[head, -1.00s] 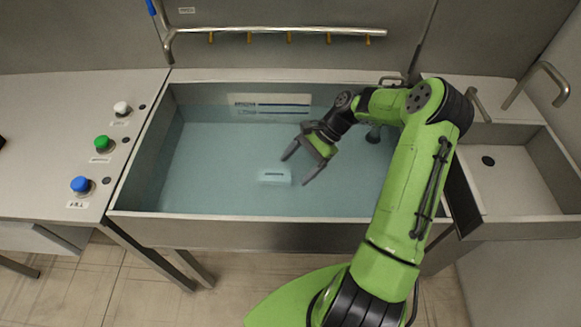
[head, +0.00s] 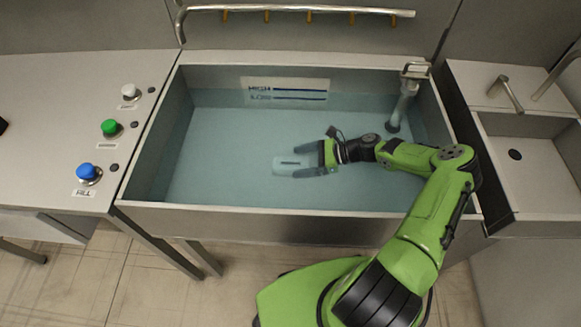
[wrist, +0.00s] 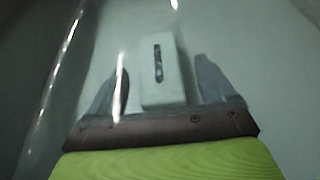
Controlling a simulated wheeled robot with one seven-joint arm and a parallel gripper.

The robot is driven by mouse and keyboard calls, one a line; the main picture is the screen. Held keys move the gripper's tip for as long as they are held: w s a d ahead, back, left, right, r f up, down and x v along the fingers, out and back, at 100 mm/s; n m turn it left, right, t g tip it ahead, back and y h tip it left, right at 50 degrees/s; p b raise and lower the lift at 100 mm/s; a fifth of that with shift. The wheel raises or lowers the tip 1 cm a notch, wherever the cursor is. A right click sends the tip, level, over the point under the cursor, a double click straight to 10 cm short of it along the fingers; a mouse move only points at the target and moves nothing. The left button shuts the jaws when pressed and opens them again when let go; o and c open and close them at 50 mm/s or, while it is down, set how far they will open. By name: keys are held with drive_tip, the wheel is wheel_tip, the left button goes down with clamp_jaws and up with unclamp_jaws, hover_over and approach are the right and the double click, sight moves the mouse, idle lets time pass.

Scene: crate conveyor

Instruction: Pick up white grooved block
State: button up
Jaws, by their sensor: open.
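The white grooved block (head: 284,164) lies in the water-filled sink, near the middle of the basin. It is pale with a dark slot along its top. My gripper (head: 300,162) is open, low in the basin, with its fingers pointing left around the block's right part. In the wrist view the block (wrist: 163,70) sits between the two fingers of my gripper (wrist: 163,82), with a gap on each side. The left finger is closer to it than the right one. Whether the fingers touch the bottom cannot be told.
The sink's front rim (head: 290,222) runs beneath my arm. A drain pipe (head: 402,105) stands in the back right corner. Blue (head: 88,172), green (head: 110,128) and white (head: 130,91) buttons sit on the left counter. The basin's left half is clear.

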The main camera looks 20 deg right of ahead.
sight(293, 163)
drive_tip(key=x, duration=0.4)
drive_tip(key=shift+a+f+b, duration=0.1)
drive_tip(key=shift+f+b, duration=0.05)
drive_tip(key=shift+b, duration=0.25)
drive_tip(key=c, duration=1.4)
